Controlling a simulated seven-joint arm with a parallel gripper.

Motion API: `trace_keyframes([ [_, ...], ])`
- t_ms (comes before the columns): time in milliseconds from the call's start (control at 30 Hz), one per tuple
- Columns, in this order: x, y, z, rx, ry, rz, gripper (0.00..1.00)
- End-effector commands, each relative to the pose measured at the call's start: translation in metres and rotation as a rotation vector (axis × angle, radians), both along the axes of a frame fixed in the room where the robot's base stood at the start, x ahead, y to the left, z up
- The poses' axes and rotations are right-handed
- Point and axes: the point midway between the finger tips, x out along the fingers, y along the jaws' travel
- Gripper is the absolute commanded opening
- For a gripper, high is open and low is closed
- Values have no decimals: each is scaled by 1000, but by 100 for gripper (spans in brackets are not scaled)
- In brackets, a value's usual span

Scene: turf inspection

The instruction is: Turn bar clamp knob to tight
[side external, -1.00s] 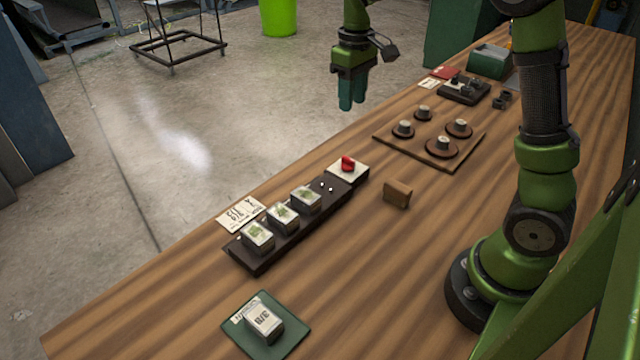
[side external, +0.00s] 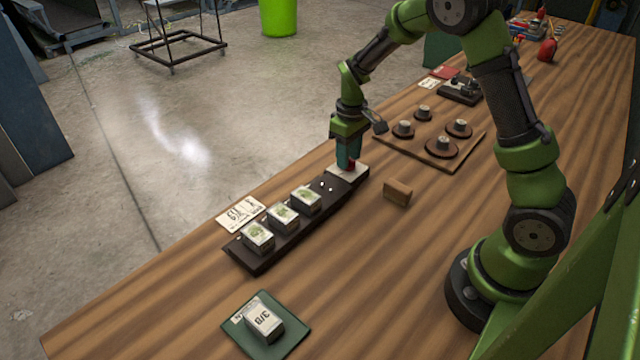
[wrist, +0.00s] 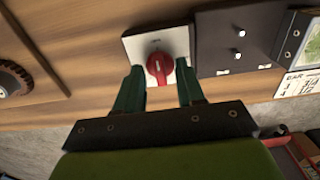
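The red clamp knob (wrist: 160,67) sits on a pale square plate (wrist: 181,41) at the end of the dark bar (side external: 262,256). In the wrist view the knob lies between the two teal fingers of my gripper (wrist: 160,85). The fingers are apart, one on each side of the knob, with a visible gap. In the side view my gripper (side external: 348,163) points down over the plate (side external: 338,176). Its fingers hide most of the knob, and only a bit of red (side external: 352,164) shows.
Three turf sample blocks (side external: 283,217) sit along the bar, beside small white pegs (side external: 327,186). A small wooden block (side external: 397,193) stands to the right of the bar. A wooden board (side external: 398,148) with several round knobs lies behind. A green mat (side external: 291,328) with a labelled block is at the front.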

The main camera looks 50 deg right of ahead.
Motion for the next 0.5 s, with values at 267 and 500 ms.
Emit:
trace_keyframes([
  [267,0,0,0,0,0,0,23],
  [500,0,0,0,0,0,0,0],
])
